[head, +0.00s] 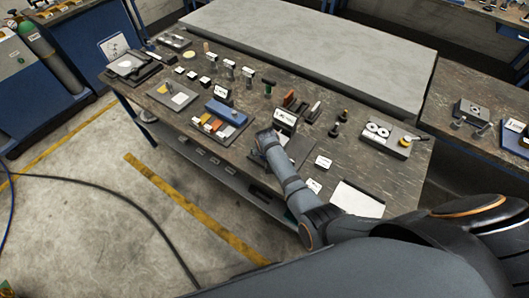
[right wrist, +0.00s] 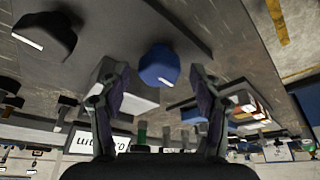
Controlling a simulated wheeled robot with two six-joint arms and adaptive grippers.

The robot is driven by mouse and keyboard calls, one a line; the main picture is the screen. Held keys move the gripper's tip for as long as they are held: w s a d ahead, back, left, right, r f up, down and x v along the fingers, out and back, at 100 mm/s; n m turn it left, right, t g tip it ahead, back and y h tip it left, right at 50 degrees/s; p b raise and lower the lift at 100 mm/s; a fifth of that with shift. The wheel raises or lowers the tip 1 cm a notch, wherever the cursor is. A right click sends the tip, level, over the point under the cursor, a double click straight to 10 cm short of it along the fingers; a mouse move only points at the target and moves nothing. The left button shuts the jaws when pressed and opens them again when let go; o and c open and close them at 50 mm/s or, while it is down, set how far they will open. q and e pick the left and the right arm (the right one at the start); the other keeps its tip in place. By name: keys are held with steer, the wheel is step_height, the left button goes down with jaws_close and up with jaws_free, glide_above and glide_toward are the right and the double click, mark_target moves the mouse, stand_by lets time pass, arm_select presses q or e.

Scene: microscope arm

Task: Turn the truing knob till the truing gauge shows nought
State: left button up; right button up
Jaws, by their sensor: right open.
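A rounded blue knob (right wrist: 158,65) shows in the right wrist view, at the top of a pale grey block. It appears between the two fingers of my right gripper (right wrist: 160,78), with visible gaps on both sides. The fingers are spread and hold nothing. In the head view my right gripper (head: 266,140) is over the middle of the bench, close to a black box with a white label (head: 286,117). The knob is hidden there behind my gripper and arm. I cannot make out a gauge reading in either view. My left gripper is out of view.
The dark bench (head: 330,148) carries several small parts. A grey fixture with two round dials (head: 380,138) stands to the right. A white sheet (head: 357,199) lies near the front edge.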

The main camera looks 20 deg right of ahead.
steer(key=shift+r, duration=0.15)
step_height(320, 180, up, 10)
stand_by(0.3)
stand_by(0.4)
